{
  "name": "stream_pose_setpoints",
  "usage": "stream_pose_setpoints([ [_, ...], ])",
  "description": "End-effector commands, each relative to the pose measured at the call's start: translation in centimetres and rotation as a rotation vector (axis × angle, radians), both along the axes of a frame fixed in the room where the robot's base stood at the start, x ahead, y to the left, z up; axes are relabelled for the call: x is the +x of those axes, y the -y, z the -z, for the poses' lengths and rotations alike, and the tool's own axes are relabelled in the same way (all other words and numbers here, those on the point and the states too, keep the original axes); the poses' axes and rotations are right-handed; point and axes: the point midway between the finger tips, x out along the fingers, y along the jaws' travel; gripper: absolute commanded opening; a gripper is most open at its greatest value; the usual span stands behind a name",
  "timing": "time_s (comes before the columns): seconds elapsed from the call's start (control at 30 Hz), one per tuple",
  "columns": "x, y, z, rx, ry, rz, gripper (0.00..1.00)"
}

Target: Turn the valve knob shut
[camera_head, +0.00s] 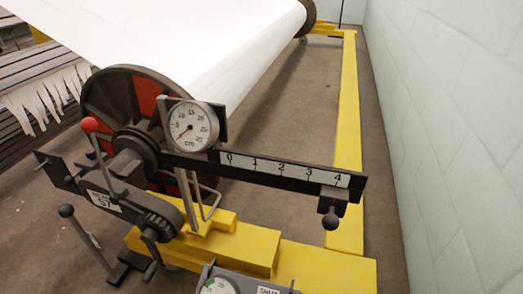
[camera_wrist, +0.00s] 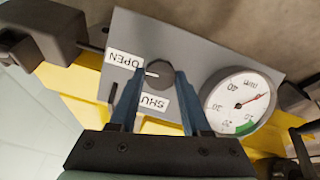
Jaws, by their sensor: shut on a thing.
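The valve knob (camera_wrist: 160,72) is a dark round knob on a grey panel (camera_wrist: 205,62) in the wrist view. A short white mark on its face points left, toward the lower end of the OPEN label (camera_wrist: 124,60). The SHUT label (camera_wrist: 150,102) is below the knob, partly hidden by a finger. Both labels look upside down. My gripper (camera_wrist: 161,77) has its two blue fingers on either side of the knob, shut on it. In the head view only the top of the panel (camera_head: 245,287) shows at the bottom edge; the knob and gripper are out of view there.
A round gauge (camera_wrist: 243,102) with a red needle and green band is beside the knob. In the head view, a weighing beam (camera_head: 265,170), a dial (camera_head: 193,127) and levers stand behind the panel on a yellow frame (camera_head: 240,248). A pale wall (camera_head: 450,130) is at right.

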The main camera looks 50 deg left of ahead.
Motion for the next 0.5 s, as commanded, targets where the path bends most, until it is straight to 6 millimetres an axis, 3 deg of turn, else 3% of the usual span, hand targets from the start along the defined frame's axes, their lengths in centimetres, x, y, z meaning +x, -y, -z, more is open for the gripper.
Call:
stream_pose_setpoints([
  [0.5, -0.29, -0.09, -0.47, -0.197, 0.116, -0.328, 0.00],
])
